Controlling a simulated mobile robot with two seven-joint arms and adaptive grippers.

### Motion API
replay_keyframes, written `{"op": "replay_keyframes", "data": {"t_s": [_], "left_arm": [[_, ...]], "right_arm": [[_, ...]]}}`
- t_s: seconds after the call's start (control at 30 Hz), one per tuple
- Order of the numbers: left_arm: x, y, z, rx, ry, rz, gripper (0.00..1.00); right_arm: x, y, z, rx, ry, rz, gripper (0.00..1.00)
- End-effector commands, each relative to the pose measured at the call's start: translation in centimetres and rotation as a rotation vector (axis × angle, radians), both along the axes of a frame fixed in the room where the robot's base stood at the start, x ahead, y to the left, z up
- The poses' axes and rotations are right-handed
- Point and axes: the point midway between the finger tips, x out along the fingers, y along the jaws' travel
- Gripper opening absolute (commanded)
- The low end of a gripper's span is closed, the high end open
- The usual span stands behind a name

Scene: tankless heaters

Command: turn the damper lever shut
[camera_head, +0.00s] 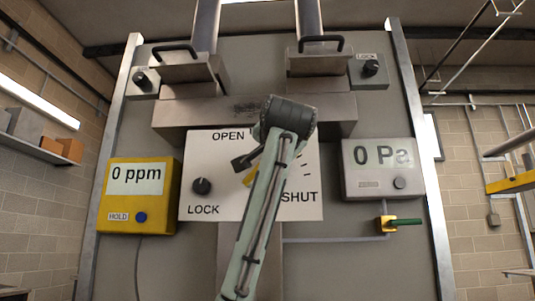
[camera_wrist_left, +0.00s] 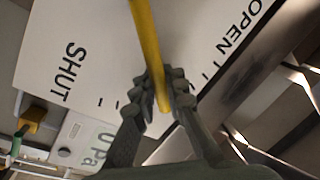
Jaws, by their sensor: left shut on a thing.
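The yellow damper lever (camera_wrist_left: 146,45) runs down from the top of the left wrist view, and its free end sits between the fingers of my left gripper (camera_wrist_left: 158,92). The gripper is shut on it. The lever points at the scale between the OPEN and SHUT words on the white dial plate (camera_wrist_left: 85,30). In the head view a short piece of the lever (camera_head: 250,179) shows left of my arm. My arm hides the rest of it, the fingertips and part of the plate (camera_head: 210,160). My right gripper is not in view.
A LOCK knob (camera_head: 202,186) is at the plate's lower left. A yellow 0 ppm meter (camera_head: 137,215) hangs left, a grey 0 Pa gauge (camera_head: 380,185) right, with a green-handled valve (camera_head: 403,222) below it. Metal ducts with black handles (camera_head: 320,45) stand above.

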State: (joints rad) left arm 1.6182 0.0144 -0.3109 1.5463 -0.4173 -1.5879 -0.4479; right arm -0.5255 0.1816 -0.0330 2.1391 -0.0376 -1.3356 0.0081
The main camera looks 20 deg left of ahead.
Motion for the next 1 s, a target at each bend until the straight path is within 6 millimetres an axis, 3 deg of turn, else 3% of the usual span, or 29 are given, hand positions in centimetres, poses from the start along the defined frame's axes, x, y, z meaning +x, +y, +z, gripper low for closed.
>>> {"op": "replay_keyframes", "data": {"t_s": [0.5, 1.0], "left_arm": [[0.5, -2.1, -3.0, 0.414, 0.116, -0.002, 0.00], [0.7, -2.5, -4.2, 0.563, 0.161, -0.003, 0.00]], "right_arm": [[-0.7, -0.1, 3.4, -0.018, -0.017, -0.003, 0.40], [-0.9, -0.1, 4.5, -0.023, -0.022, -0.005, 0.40]]}}
